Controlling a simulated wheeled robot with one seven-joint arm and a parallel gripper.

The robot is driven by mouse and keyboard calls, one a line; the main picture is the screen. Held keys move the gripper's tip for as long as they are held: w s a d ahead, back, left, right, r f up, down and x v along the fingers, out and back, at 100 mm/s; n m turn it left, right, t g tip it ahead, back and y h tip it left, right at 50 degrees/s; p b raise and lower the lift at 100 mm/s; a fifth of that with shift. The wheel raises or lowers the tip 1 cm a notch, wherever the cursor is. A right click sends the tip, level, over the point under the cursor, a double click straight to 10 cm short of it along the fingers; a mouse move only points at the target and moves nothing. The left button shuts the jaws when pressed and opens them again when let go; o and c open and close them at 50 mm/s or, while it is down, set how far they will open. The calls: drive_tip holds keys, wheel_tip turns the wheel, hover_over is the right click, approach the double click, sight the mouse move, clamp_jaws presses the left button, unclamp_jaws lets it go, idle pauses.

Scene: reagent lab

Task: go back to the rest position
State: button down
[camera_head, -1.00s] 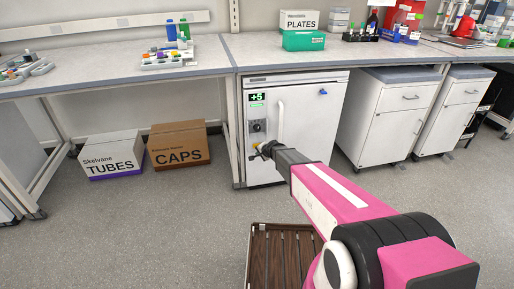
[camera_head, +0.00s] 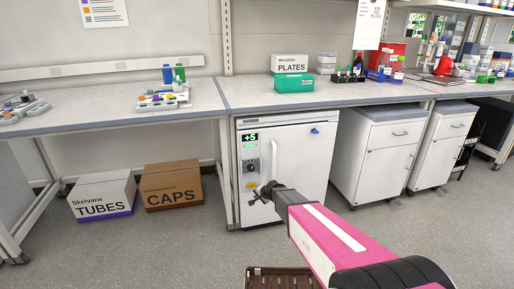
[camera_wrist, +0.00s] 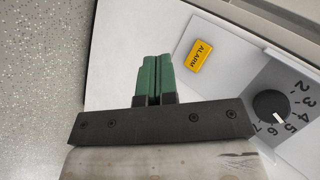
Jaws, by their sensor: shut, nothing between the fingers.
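My gripper (camera_head: 262,192) is at the end of my pink arm, in front of the lower left part of the white fridge (camera_head: 310,165). In the wrist view my gripper (camera_wrist: 153,75) shows two green fingers side by side, shut, with nothing between them. Behind them is the white fridge front (camera_wrist: 225,90), with a yellow ALARM label (camera_wrist: 201,55) and a black numbered dial (camera_wrist: 270,106). The fridge door looks shut, and its display reads +5. I cannot tell exactly how far the fingers are from the front.
A slatted brown surface (camera_head: 280,280) is low in front. TUBES (camera_head: 103,192) and CAPS (camera_head: 172,183) boxes stand under the left bench. The bench (camera_head: 245,98) carries a green box (camera_head: 294,84) and racks. White cabinets (camera_head: 375,155) stand at right. Grey floor (camera_head: 150,250) is open at left.

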drive_tip(key=s+d+r+n+g+h, duration=0.2)
drive_tip(key=s+d+r, duration=0.2)
drive_tip(key=s+d, duration=0.3)
drive_tip(key=s+d+r+n+g+h, duration=0.2)
drive_tip(key=s+d+r, duration=0.2)
drive_tip(key=s+d, duration=0.3)
drive_tip(key=s+d+r+n+g+h, duration=0.2)
drive_tip(key=s+d+r, duration=0.3)
drive_tip(key=s, duration=1)
drive_tip(key=shift+d+g, duration=0.3)
drive_tip(key=shift+d, duration=0.8)
